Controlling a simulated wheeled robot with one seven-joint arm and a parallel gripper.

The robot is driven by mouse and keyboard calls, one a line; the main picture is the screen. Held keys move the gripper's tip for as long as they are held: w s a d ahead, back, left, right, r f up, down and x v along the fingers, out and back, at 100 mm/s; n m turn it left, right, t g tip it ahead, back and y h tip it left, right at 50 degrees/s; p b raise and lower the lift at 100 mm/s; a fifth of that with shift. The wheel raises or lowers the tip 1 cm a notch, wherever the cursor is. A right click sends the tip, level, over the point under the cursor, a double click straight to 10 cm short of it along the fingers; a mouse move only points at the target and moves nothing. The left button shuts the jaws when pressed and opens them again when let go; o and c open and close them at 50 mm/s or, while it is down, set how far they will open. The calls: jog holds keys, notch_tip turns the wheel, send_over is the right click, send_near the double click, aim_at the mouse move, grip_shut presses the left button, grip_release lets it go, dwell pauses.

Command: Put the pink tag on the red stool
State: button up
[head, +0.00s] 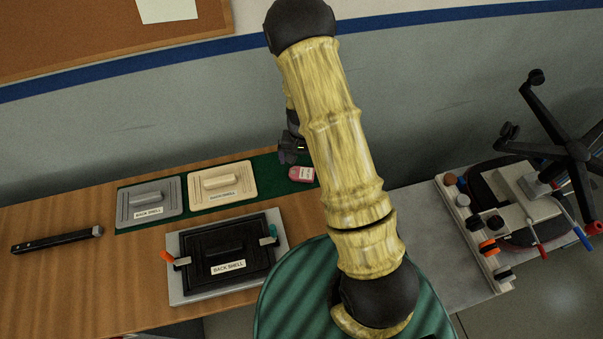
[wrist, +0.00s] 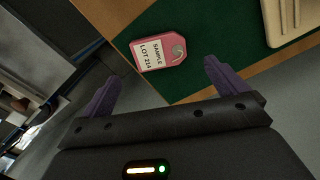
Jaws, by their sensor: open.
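The pink tag (head: 301,174) lies flat on the green mat (head: 267,163) near the mat's right end. In the wrist view the pink tag (wrist: 158,52) shows a white label reading "SAMPLE LOT 214" and a grey ring around its hole. My gripper (wrist: 160,82) is open and empty, its purple fingers spread apart, with the tag beyond the fingertips and roughly centred between them. In the head view my gripper (head: 290,149) is partly hidden behind my arm, just left of and above the tag. I see no red stool in either view.
On the wooden bench (head: 60,235) are a grey shell (head: 148,200), a beige shell (head: 222,184), a black back shell (head: 227,251) clamped on a plate, and a black bar (head: 57,240). At right, an upturned chair base (head: 577,150) sits on a fixture. A wall runs behind.

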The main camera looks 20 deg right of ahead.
aim_at(302, 170)
jog(key=shift+w+d+f+p, duration=0.15)
jog(key=shift+f+p, duration=0.45)
jog(key=shift+f, duration=0.35)
jog(key=shift+w+d+f+p, duration=0.1)
jog(key=shift+f+p, duration=0.45)
jog(key=shift+f, duration=0.4)
jog(key=shift+a+f, duration=0.15)
jog(key=shift+f, duration=0.4)
jog(key=shift+a+f, duration=0.15)
jog(key=shift+s, duration=0.1)
jog(key=c, duration=1.1)
jog(key=shift+c, duration=0.2)
notch_tip(302, 170, up, 10)
jog(key=b, duration=0.2)
jog(key=shift+b, duration=0.4)
